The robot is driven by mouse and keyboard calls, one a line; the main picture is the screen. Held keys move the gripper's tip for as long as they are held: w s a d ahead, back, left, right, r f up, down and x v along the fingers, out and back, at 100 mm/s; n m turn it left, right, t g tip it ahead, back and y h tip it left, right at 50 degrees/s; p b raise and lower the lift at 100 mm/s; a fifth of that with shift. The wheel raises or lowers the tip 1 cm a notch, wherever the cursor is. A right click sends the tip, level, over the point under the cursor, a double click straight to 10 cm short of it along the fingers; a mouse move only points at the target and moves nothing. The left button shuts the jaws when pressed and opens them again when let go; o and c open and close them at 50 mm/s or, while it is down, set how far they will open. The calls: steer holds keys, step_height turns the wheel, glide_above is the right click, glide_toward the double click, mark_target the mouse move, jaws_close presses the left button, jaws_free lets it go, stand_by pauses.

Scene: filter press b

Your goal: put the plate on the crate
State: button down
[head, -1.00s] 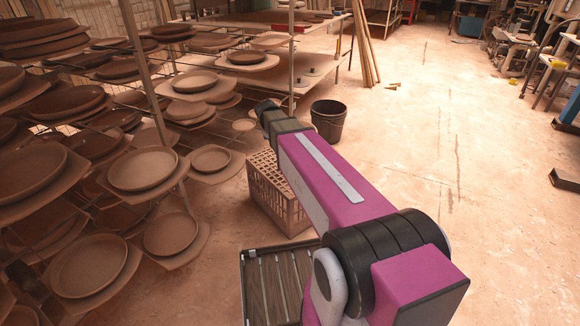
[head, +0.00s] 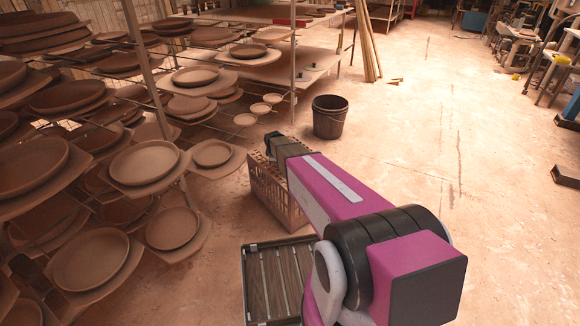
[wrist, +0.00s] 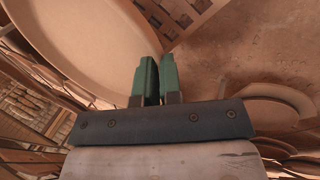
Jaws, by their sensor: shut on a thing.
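The crate (head: 268,196) is a brown box with perforated walls, standing on the floor left of my arm in the head view. My arm hides part of its top and right side. In the wrist view the crate's slotted surface (wrist: 185,14) shows at the top, beyond the fingertips. My gripper (wrist: 158,75) has two green fingers close together, shut on the rim of a large tan plate (wrist: 75,35). The plate spreads to the upper left and runs out of the picture.
Racks with several clay plates (head: 144,163) fill the left side, close to the crate. A dark bucket (head: 330,116) stands behind the crate. A dark slatted platform (head: 272,280) lies in front of it.

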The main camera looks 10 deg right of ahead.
steer(key=w+d+f, duration=0.1)
steer(key=d, duration=0.1)
steer(key=w+d+f, duration=0.1)
steer(key=d+f, duration=0.1)
steer(key=w+d+f, duration=0.1)
steer(key=w+d, duration=0.1)
steer(key=d, duration=0.1)
steer(key=shift+f, duration=2.35)
steer(key=c, duration=1.3)
jaws_free()
steer(key=shift+f, duration=0.1)
